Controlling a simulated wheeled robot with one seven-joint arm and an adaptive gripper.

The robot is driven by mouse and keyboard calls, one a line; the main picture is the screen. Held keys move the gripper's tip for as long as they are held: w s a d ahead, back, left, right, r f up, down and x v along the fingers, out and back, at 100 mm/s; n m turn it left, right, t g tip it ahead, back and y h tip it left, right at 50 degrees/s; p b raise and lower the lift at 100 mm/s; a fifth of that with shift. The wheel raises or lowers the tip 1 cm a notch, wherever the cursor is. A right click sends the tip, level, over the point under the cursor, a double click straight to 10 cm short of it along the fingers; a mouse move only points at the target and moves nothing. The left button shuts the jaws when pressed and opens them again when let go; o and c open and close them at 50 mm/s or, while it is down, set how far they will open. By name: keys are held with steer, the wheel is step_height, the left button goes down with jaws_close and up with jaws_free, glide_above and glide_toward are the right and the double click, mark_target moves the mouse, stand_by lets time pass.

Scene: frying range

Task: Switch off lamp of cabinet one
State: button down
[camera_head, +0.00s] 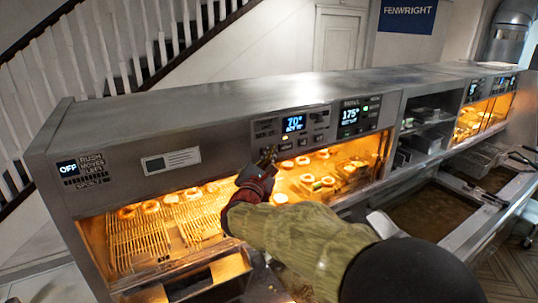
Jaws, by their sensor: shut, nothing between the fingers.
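A long steel heated cabinet (200,120) runs across the view, with its left bay lit orange by lamps. A control panel with a blue 70° display (294,123) and small buttons is on its front. A second panel reading 175° (350,115) is just to its right. A small display reading OFF (68,168) is at the far left end. No label marking cabinet one is readable. My gripper (268,154) is shut and empty, its tip at the lower left of the 70° panel. I cannot tell whether it touches a button. My arm hides part of the bay.
Wire racks (150,235) and round food pieces (308,179) lie in the lit bay. Dark shelves (425,125) separate it from another lit bay (480,118) at right. Fryer vats (430,210) are at front right. A stair railing (110,45) rises behind.

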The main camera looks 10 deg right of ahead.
steer(key=shift+w, duration=0.15)
steer(key=shift+f+b, duration=0.1)
steer(key=shift+b, duration=0.25)
steer(key=shift+s+d+b, duration=0.1)
steer(key=shift+s+b, duration=0.25)
steer(key=shift+s, duration=0.05)
steer(key=s+b, duration=0.1)
steer(key=s, duration=0.1)
steer(key=s+d+b, duration=0.1)
steer(key=s+b, duration=0.1)
steer(key=s, duration=0.1)
steer(key=shift+s+d, duration=0.35)
steer(key=shift+d, duration=0.05)
stand_by(0.4)
